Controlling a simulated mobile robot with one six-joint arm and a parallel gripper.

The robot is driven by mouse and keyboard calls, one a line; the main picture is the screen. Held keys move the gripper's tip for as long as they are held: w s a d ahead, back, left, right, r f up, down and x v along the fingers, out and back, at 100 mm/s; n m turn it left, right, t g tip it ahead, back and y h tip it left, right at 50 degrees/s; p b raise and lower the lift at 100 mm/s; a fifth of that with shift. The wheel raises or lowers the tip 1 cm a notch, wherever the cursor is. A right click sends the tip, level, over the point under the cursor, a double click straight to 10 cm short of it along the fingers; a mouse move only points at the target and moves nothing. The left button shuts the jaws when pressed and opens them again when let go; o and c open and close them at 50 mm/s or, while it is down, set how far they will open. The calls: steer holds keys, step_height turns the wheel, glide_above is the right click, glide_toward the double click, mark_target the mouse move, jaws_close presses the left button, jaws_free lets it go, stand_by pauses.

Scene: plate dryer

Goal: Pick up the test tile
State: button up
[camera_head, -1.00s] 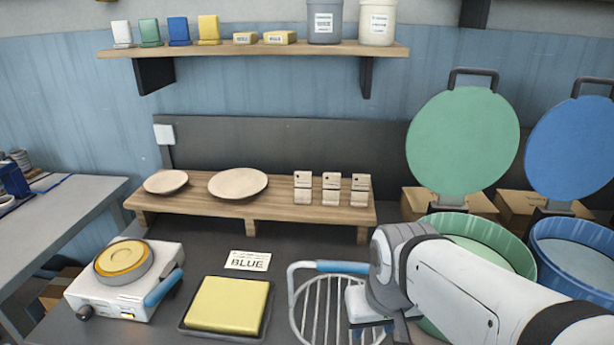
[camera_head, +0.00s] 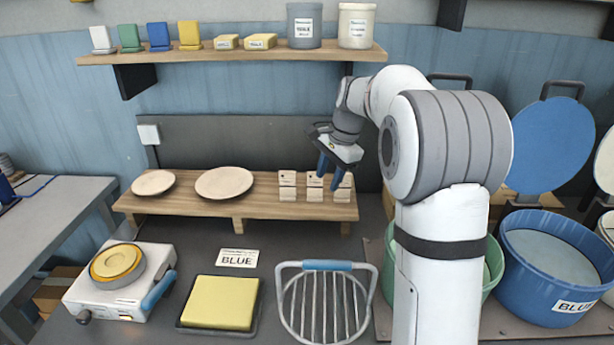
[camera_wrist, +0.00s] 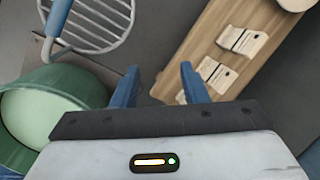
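Two tiles show clearly there, a farther tile (camera_wrist: 243,40) and a nearer tile (camera_wrist: 215,75), both right of the fingers. The right finger partly hides what lies behind it.
Two round plates lie on the wooden rack (camera_head: 240,207), left of the tiles. A wire basket (camera_head: 322,303), a yellow pad (camera_head: 220,302) and a BLUE card (camera_head: 238,258) lie in front. Green (camera_head: 494,264) and blue (camera_head: 556,265) tubs stand at right.

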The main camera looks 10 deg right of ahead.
steer(key=w+d+m+p, duration=0.1)
steer(key=w+m+p, duration=0.15)
steer(key=w, duration=0.55)
steer(key=m+y+p, duration=0.2)
steer(key=m+p, duration=0.1)
steer(key=m, duration=0.3)
glide_above(315, 196)
steer(key=shift+n+g, duration=0.25)
steer(key=shift+g, duration=0.05)
steer(key=f, duration=1.2)
steer(key=shift+w+f, duration=0.1)
steer(key=shift+w, duration=0.3)
jaws_close()
